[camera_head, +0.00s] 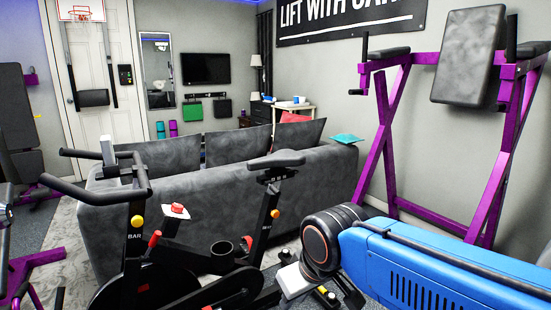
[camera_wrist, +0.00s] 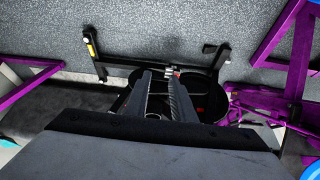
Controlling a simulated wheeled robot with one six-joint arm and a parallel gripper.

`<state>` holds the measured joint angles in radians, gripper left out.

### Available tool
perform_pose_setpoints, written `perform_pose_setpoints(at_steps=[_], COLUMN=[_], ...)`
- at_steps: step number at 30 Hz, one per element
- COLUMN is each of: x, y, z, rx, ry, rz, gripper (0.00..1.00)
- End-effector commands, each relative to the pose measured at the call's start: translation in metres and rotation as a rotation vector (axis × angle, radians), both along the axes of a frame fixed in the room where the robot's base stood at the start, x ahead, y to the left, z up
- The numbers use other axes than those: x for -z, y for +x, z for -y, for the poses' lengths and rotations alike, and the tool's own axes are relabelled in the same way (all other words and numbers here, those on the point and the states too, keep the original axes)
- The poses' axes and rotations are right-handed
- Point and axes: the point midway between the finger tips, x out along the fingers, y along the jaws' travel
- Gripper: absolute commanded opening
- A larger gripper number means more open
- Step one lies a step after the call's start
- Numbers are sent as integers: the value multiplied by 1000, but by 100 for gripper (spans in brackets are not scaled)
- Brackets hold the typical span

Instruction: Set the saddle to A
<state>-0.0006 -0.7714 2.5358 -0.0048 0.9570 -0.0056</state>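A black exercise bike stands in front of me in the head view. Its dark saddle (camera_head: 275,160) sits on top of a black seat post (camera_head: 268,215). The post carries a yellow knob (camera_head: 275,213) and small white markings, too small to read. A red knob (camera_head: 247,242) is lower down, beside the post. My gripper (camera_wrist: 161,82) shows in the wrist view as two dark fingers with a gap between them. It is open, with nothing clearly held. Dark bike parts with small red spots lie beyond the fingers. In the head view my fingertips are not clearly seen.
The bike's handlebar (camera_head: 105,190) is at the left, on a post marked BAR. A grey sofa (camera_head: 330,180) stands close behind the bike. A purple gym frame (camera_head: 385,150) stands at the right. Another purple frame (camera_head: 30,265) is at the lower left.

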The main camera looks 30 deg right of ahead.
Motion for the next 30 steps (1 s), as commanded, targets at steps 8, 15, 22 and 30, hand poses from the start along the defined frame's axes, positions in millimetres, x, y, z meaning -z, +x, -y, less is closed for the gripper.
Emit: perform_pose_setpoints(at_steps=[8, 15, 22, 30], x=[-19, -48, -72, -88], y=[87, 189, 271, 347], z=[42, 95, 139, 179], rx=[-92, -262, -448, -678], ry=[-178, -450, -718, -1021], rz=[166, 360, 515, 685], gripper=[54, 54, 54, 54])
